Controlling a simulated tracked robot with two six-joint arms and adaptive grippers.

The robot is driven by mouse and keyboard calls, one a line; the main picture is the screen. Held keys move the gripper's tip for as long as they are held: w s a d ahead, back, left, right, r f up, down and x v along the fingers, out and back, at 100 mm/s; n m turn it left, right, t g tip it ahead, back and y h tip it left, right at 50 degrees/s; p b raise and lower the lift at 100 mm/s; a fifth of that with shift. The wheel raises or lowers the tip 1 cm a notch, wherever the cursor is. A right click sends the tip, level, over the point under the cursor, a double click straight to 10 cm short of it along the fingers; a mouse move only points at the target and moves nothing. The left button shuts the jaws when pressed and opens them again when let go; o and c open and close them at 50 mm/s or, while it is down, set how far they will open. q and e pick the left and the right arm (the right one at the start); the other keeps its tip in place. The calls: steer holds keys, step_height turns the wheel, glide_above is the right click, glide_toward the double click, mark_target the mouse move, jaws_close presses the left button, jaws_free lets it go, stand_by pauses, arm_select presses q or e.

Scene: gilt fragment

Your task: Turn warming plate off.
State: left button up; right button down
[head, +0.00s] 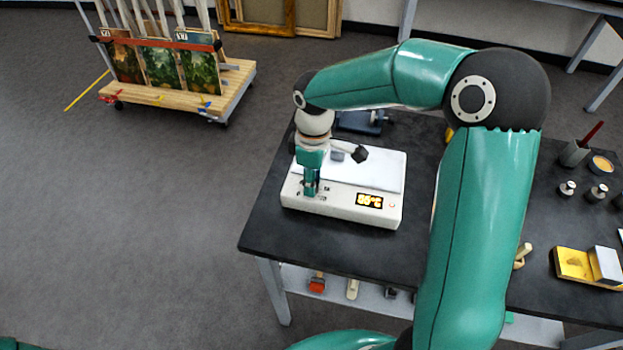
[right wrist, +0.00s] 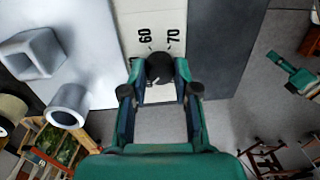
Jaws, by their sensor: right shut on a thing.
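The warming plate (head: 330,206) is a white box with a pale flat top on the dark workbench. Its front panel has a lit orange display (head: 369,201), which seems to read about 60°C, and a small reddish light beside it. My right gripper (head: 311,190) points down at the left of that panel. In the right wrist view its fingertips are closed around a dark round knob (right wrist: 158,68), with the marks 60 and 70 beside it. The knob's pointer is hard to read. A teal part with a dark end (right wrist: 300,80), probably my left gripper, shows at the right.
Small grey hollow pieces (right wrist: 68,105) stand near the plate's top. On the workbench (head: 280,220) at right are a cup (head: 573,153), small weights (head: 567,190) and a yellow box (head: 574,264). A cart with paintings (head: 160,65) stands on the floor at back left.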

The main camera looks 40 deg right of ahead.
steer(key=n, duration=0.4)
steer(key=shift+w+a+r+n+p, duration=0.1)
steer(key=shift+n+p, duration=0.2)
steer(key=n, duration=0.3)
steer(key=shift+n+p, duration=0.3)
steer(key=shift+p, duration=0.05)
steer(key=n+p, duration=0.1)
steer(key=n, duration=0.3)
steer(key=shift+h, duration=0.4)
steer(key=shift+a+n+p, duration=0.1)
steer(key=shift+n+p, duration=0.35)
steer(key=shift+n, duration=1.35)
steer(key=c, duration=0.9)
jaws_free()
steer(key=shift+o, duration=0.2)
step_height(320, 180, up, 12)
steer(key=shift+w+a, duration=0.2)
